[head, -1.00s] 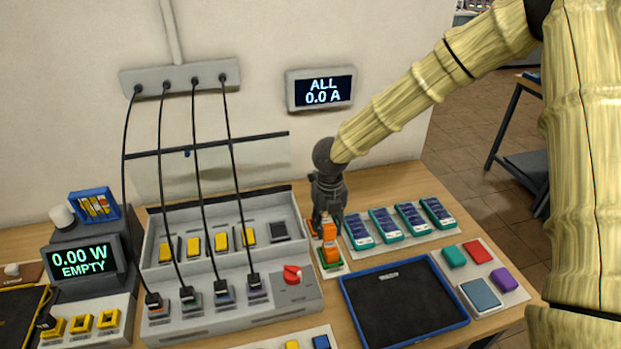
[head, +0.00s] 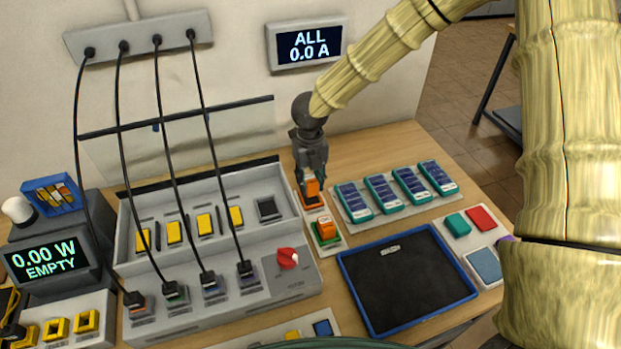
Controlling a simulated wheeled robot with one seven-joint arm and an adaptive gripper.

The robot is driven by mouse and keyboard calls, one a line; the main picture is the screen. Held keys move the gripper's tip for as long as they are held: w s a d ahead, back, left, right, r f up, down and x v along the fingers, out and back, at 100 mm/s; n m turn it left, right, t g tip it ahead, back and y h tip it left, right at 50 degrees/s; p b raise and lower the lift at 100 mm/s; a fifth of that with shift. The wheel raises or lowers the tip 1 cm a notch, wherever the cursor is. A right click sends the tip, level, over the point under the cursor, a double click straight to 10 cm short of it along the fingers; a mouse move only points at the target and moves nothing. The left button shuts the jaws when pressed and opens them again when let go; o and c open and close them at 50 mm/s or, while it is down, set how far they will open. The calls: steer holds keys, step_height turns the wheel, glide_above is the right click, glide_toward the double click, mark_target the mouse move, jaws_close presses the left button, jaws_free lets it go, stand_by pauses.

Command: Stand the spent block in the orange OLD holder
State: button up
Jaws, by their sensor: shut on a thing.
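My gripper (head: 311,177) points down at the back of the table and is shut on an orange block (head: 312,188), the spent block. The fingers cover part of its sides and top. The block is upright, with its lower end at the orange holder (head: 313,205). I cannot tell whether it is seated in it or just above it. In front of it, another orange block (head: 326,227) stands in a green holder (head: 327,242), apart from my gripper.
A grey charger (head: 220,290) with cables and a red knob stands left of the holders. Several teal-edged blue packs (head: 382,194) lie on a pad to the right. A blue-rimmed black tray (head: 360,293) is in front. A display (head: 305,45) hangs behind.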

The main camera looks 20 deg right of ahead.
mark_target(310, 190)
steer(key=shift+s+f+b, duration=0.35)
steer(key=shift+f+b, duration=0.4)
steer(key=shift+f, duration=0.15)
steer(key=shift+w+f, duration=0.2)
steer(key=shift+f, duration=0.05)
steer(key=shift+s+r, duration=0.1)
steer(key=shift+p, duration=0.6)
stand_by(0.5)
steer(key=shift+f+b, duration=0.3)
steer(key=shift+f, duration=0.4)
stand_by(0.5)
steer(key=o, duration=0.8)
steer(key=shift+r, duration=0.1)
